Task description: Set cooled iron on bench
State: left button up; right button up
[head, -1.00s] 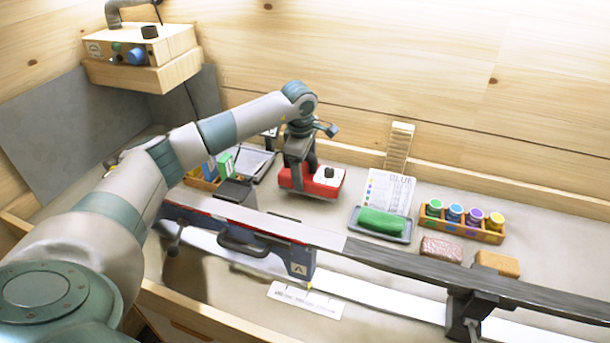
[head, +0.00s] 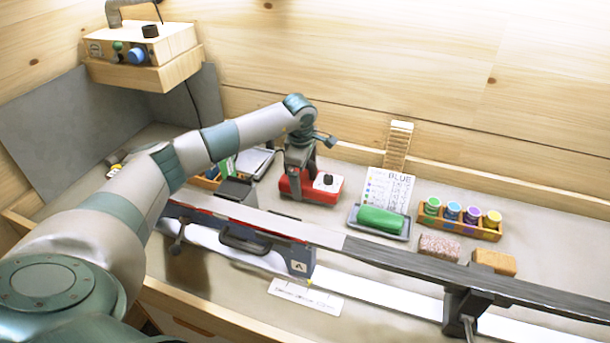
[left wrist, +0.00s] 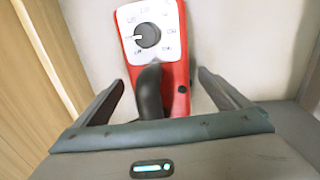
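The iron (head: 331,188) is red with a white top panel and a black dial. In the head view it rests, as far as I can see, flat on the bench (head: 347,270) behind the long rail. My left gripper (head: 298,178) is over its left part, pointing down. In the left wrist view the iron (left wrist: 180,75) lies below, its dial toward the top. The left gripper's fingers (left wrist: 160,95) are spread, one on each side of the black handle (left wrist: 150,92), with gaps on both sides. My right gripper is not in view.
A long ski-like bar (head: 405,262) on clamps crosses in front of the iron. A green block (head: 382,219) on a tray, a card (head: 388,187), a rack of jars (head: 460,218) and two blocks stand to the right. A control box (head: 140,50) is at back left.

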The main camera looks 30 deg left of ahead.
aim_at(303, 182)
pick_arm(q)
jog(key=shift+r, duration=0.15)
jog(key=shift+r, duration=0.3)
notch_tip(303, 182, up, 11)
jog(key=s+b, duration=0.2)
jog(key=b, duration=0.2)
jog(key=shift+d+b, duration=0.25)
jog(key=shift+b, duration=0.15)
